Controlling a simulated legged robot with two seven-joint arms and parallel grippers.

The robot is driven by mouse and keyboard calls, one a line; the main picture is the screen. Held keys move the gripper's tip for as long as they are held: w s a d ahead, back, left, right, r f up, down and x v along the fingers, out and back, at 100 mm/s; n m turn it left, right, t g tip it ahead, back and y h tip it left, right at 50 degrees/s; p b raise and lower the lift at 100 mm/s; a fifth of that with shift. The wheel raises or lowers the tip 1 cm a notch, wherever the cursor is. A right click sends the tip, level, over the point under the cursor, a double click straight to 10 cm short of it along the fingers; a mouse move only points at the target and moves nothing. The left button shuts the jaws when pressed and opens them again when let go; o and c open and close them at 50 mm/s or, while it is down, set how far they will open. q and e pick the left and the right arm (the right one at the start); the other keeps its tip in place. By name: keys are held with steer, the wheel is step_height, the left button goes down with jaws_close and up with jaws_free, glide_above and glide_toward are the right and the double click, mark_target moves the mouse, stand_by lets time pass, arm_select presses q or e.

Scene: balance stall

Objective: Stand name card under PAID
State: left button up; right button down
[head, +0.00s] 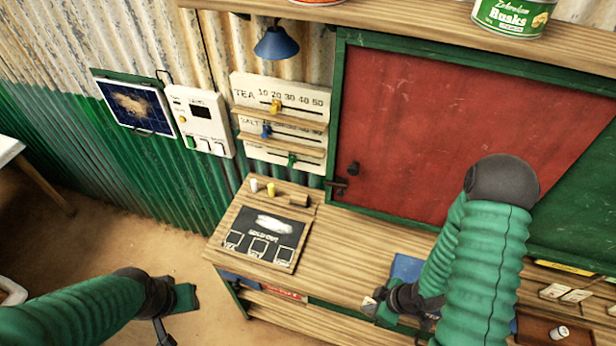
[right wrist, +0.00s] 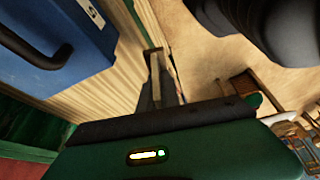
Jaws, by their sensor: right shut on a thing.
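My right gripper (head: 373,303) is low over the front of the wooden counter, left of the blue box. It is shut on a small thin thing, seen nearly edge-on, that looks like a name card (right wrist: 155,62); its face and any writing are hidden. More small pale cards (head: 556,290) lie at the far right of the counter. I cannot make out the word PAID in either view. My left gripper (head: 172,318) hangs over the floor at the lower left, clear of the counter; its jaws are unclear.
The blue box (head: 407,266) with a dark handle (right wrist: 45,55) is close beside my right gripper. A brown tray (head: 535,330) is at lower right. Bare counter (head: 345,240) lies between chalkboard and box.

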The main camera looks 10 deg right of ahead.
steer(key=w+m+b, duration=0.1)
steer(key=w, duration=0.1)
steer(key=w+d+b, duration=0.1)
steer(key=w, duration=0.1)
steer(key=w+d+m+b, duration=0.1)
steer(key=w, duration=0.1)
steer(key=shift+w+d+m+t+h, duration=0.15)
steer(key=shift+w+m+t+h, duration=0.15)
steer(key=shift+t, duration=0.1)
steer(key=w+a+r+m+h+b, duration=0.3)
steer(key=w+a+r+m+b, duration=0.4)
steer(key=w+r, duration=0.25)
steer(key=shift+t, duration=0.3)
steer(key=s+f, duration=0.4)
steer(key=shift+s+d, duration=0.1)
steer(key=shift+d, duration=0.2)
steer(key=shift+a+r, duration=0.1)
